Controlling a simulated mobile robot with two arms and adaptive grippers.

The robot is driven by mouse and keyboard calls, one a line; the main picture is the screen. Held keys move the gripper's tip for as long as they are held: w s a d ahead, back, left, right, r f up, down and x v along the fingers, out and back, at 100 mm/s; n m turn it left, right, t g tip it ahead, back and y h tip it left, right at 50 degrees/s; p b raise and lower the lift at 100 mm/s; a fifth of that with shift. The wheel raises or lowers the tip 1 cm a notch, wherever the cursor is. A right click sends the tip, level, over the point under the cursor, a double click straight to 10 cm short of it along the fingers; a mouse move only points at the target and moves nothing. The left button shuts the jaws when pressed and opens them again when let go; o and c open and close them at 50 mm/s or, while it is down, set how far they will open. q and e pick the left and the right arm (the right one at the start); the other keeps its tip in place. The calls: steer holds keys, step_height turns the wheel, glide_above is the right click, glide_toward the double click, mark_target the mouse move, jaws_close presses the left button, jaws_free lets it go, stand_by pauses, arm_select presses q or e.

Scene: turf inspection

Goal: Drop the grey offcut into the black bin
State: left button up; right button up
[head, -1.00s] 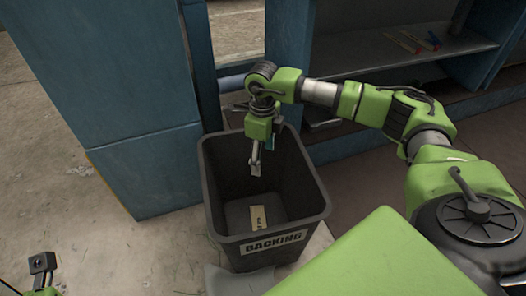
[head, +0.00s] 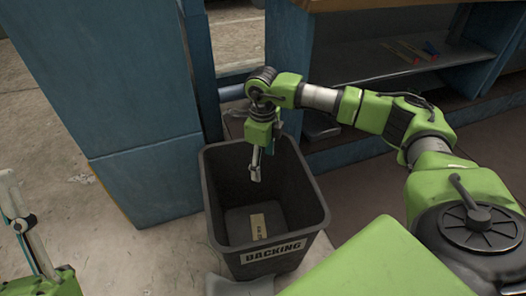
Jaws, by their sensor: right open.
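The black bin (head: 212,215), labelled "BACKING", stands upright on the floor. My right gripper (head: 256,174) is over its mouth, pointing down, with its jaws open. I see nothing held between them. A tan strip with dark marks (head: 258,226) lies at the bottom of the bin, on a grey surface that may be the bin's floor or a flat piece. A pale grey flat piece (head: 238,286) lies in front of the bin, cut by the picture's lower edge; I cannot tell whether it is the grey offcut. My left gripper (head: 14,195) is at the left edge, partly out of frame.
A blue cabinet (head: 120,100) stands left of and behind the bin. A shelf unit (head: 400,65) at the back right holds red and yellow slim items (head: 405,50) and a blue-handled one. Bare concrete floor lies to the left.

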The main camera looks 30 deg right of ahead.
arm_select(q)
steer(key=w+f+g+y+p, duration=0.2)
steer(key=w+f+g, duration=0.4)
steer(key=f, duration=0.4)
steer(key=shift+w+d+y, duration=0.3)
steer(key=shift+w, duration=0.2)
arm_select(e)
steer(key=shift+r, duration=1.55)
step_height(320, 180, up, 12)
steer(key=shift+a, duration=0.1)
